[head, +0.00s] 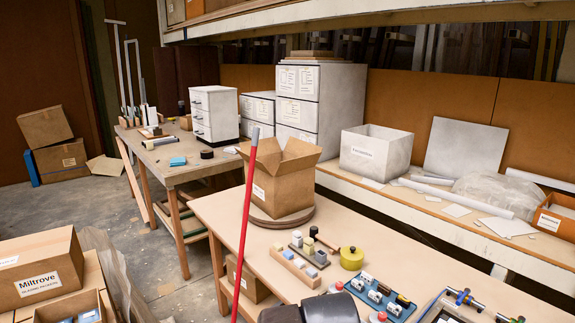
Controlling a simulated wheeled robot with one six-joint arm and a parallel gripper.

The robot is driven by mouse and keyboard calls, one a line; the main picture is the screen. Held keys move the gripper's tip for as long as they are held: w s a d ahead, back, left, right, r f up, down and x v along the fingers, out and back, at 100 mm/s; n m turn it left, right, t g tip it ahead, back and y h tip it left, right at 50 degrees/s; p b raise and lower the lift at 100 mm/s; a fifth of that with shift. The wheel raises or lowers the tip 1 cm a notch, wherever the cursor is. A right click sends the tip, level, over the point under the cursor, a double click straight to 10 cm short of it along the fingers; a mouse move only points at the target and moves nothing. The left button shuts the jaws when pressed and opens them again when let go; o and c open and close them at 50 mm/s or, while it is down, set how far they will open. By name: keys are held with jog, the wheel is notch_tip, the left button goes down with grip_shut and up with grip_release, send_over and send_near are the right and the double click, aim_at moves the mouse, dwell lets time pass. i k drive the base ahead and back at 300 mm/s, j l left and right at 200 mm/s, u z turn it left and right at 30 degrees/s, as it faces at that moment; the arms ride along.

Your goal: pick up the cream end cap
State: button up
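Small cream and blue-grey blocks stand in two short holders on the near bench. One cream piece (297,238) is at the far end of the dark holder, beside blue-grey ones. The pieces are too small to tell which is the cream end cap. My gripper's fingertips do not show. Dark rounded shapes at the bottom edge, perhaps parts of my arm, cover part of the bench.
A red pole (246,220) rises in front of the bench, left of the holders. An open cardboard box (281,192) stands behind them on a round board. A yellow round container (351,258) and a blue tray of parts (378,298) are to the right.

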aim_at(308, 242)
jog(key=i+j+u, duration=0.1)
jog(key=i+u, duration=0.2)
jog(key=i, duration=0.95)
